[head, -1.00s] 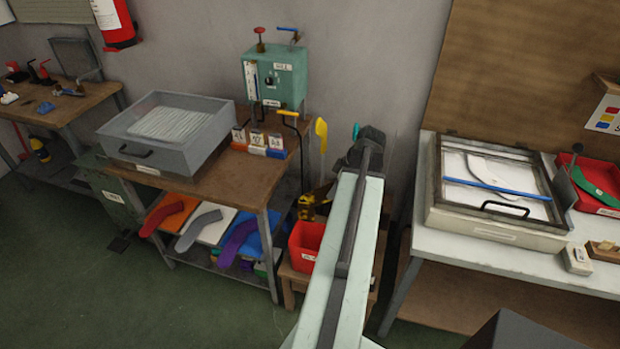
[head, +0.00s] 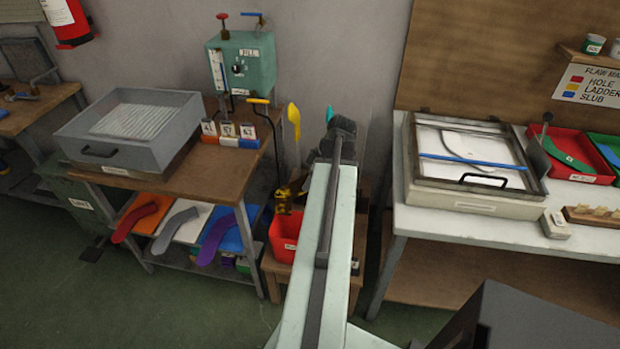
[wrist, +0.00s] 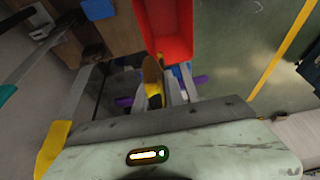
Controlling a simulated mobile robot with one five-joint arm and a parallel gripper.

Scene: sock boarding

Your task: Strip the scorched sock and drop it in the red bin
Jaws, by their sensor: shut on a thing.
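The red bin (head: 284,236) stands low beside the workbench, partly behind my arm. It also shows at the top of the wrist view (wrist: 165,30). My gripper (wrist: 158,90) is shut on a brown and yellow piece, which looks like the scorched sock (wrist: 153,72), close to the bin's near edge in the wrist view. In the head view a yellow, dark-marked shape, seemingly the same sock (head: 284,196), hangs just above the bin's back rim. My arm hides most of the gripper there. A yellow upright form (head: 294,118) stands behind, with no sock made out on it.
The workbench at left bears a grey tray box (head: 130,130) and a green machine (head: 240,65). Several socks on coloured boards lie on its shelf (head: 180,225). At right a white table (head: 480,228) holds a framed light box and a second red tray (head: 560,160).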

